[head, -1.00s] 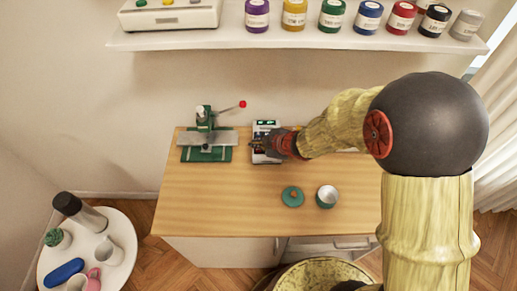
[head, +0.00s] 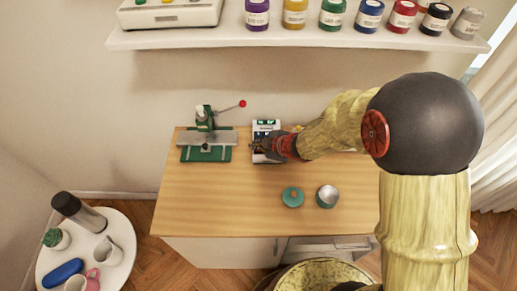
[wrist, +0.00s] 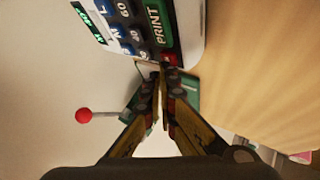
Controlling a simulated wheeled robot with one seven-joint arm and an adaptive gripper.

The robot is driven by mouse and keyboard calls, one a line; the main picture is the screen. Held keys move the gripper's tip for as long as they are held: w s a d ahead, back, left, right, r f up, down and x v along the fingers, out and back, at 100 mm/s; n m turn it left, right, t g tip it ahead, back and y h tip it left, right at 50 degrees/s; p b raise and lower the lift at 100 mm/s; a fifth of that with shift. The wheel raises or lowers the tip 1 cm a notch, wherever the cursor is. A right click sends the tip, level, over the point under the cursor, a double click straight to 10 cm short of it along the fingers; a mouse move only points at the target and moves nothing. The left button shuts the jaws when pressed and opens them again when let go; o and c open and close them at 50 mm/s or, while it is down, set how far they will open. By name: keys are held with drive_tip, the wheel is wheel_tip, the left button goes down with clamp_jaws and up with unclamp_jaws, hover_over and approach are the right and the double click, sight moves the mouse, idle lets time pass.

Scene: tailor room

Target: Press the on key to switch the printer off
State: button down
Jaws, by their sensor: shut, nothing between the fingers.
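The printer (head: 266,127) is a small white device at the back of the wooden table in the head view. A small red key (wrist: 172,58) shows at the printer's near edge, partly hidden by the fingertips. No "on" label is readable. My gripper (head: 258,147) is shut and empty, over the printer's front part. Its fingertips (wrist: 162,76) appear close to the red key; I cannot tell whether they touch.
A green press (head: 206,153) with a red-knobbed lever stands left of the printer. A teal lid (head: 292,197) and a metal tin (head: 327,196) lie in front. A shelf (head: 290,39) with jars hangs above. The table's front left is clear.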

drive_tip(key=shift+f, duration=0.25)
idle(0.6)
drive_tip(key=shift+r+p, duration=0.75)
drive_tip(key=shift+r, duration=0.1)
wheel_tip(320, 180, up, 5)
drive_tip(key=p, duration=0.5)
drive_tip(key=shift+r, duration=0.1)
idle(0.4)
